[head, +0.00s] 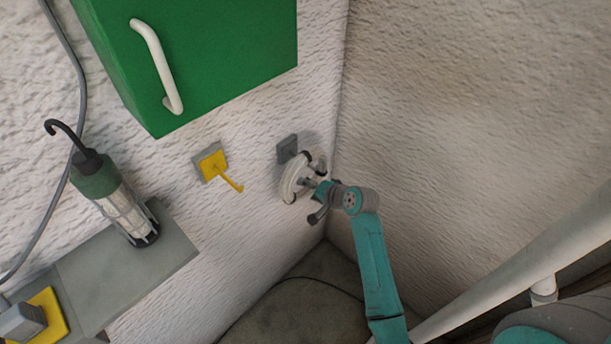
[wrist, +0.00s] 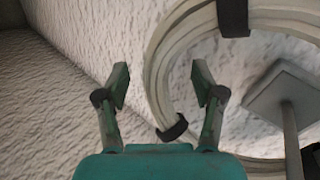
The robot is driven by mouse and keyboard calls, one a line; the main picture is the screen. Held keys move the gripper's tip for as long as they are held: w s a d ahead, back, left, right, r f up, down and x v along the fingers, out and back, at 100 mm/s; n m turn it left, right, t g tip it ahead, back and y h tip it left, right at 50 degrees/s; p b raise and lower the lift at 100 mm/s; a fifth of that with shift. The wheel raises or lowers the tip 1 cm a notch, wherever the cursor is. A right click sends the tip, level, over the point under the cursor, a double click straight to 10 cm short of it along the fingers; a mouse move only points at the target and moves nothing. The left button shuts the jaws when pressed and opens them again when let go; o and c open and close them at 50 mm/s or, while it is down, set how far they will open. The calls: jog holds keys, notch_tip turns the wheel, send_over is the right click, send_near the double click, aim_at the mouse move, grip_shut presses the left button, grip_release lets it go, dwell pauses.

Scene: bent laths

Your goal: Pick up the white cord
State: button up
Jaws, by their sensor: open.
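The white cord (head: 292,184) is a coil bound with black bands. It hangs near a grey wall hook plate (head: 287,149) close to the room corner. In the wrist view the coil (wrist: 157,75) fills the upper right, and the plate (wrist: 283,95) with its rod shows inside the loop. My gripper (head: 309,184) is at the coil in the head view. In the wrist view my gripper (wrist: 160,85) is open, and the coil's left side passes between or just beyond its fingertips. I cannot tell whether they touch it.
A yellow hook (head: 213,164) is on the wall left of the coil. A green cabinet (head: 200,60) with a white handle hangs above. A work lamp (head: 120,205) stands on a grey shelf (head: 135,275) at left. A pale rail (head: 520,265) crosses the lower right.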

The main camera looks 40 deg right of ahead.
grip_shut()
jog(key=shift+r, duration=0.5)
jog(key=r, duration=0.2)
jog(key=shift+s+r, duration=0.2)
jog(key=shift+r, duration=0.15)
jog(key=s, duration=1.7)
jog(key=shift+s, duration=0.35)
